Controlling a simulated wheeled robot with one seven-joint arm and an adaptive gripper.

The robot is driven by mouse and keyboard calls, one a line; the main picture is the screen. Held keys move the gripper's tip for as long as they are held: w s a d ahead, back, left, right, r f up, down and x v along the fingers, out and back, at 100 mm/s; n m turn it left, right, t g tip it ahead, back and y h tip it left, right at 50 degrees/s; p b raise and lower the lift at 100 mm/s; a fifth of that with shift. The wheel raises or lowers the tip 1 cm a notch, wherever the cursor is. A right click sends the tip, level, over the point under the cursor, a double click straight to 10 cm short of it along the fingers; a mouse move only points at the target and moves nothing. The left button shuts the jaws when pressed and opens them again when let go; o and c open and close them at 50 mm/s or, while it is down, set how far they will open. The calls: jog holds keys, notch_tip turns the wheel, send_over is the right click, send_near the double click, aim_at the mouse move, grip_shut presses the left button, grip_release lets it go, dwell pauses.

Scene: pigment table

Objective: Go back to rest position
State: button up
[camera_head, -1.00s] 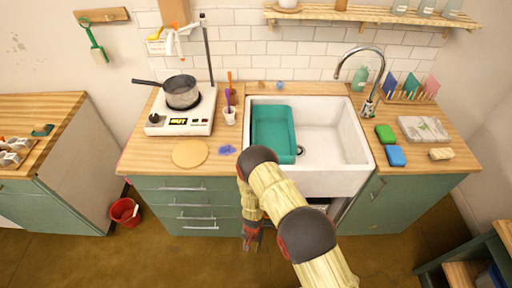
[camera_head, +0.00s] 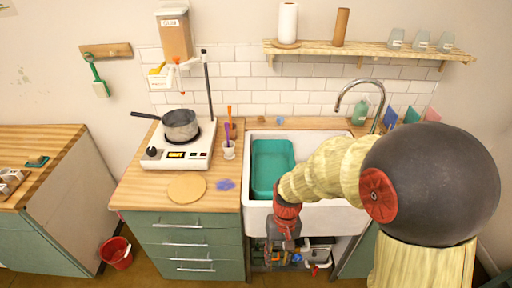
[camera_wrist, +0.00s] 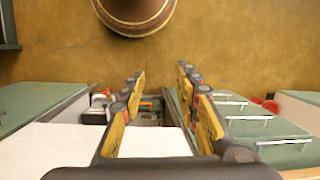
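My gripper (camera_head: 283,250) hangs pointing down in front of the white sink (camera_head: 330,218), before the open space under it. In the wrist view my gripper (camera_wrist: 160,80) has its two yellow-and-black fingers well apart, with nothing held between them. My arm bends over from the right side of the head view and hides the right part of the sink and counter. A teal basin (camera_head: 268,165) sits in the left part of the sink.
Green drawers (camera_head: 190,238) stand left of my gripper. Under the sink are several small items (camera_head: 318,255). A pot (camera_head: 180,124) stands on the hot plate (camera_head: 165,155). A red bucket (camera_head: 116,252) stands on the floor at left.

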jog(key=s+d+r+t+b, duration=0.3)
jog(key=d+r, duration=0.3)
jog(key=r, duration=0.3)
jog(key=s+d+r+m+t+b, duration=0.1)
jog(key=s+d+r+t+b, duration=0.2)
jog(key=r, duration=0.6)
jog(key=s+d+t, duration=0.2)
jog(key=s+d, duration=0.1)
jog(key=shift+s+d+r+h, duration=0.15)
jog(key=shift+s+r+h, duration=0.05)
jog(key=shift+r+h, duration=0.2)
jog(key=shift+d, duration=0.1)
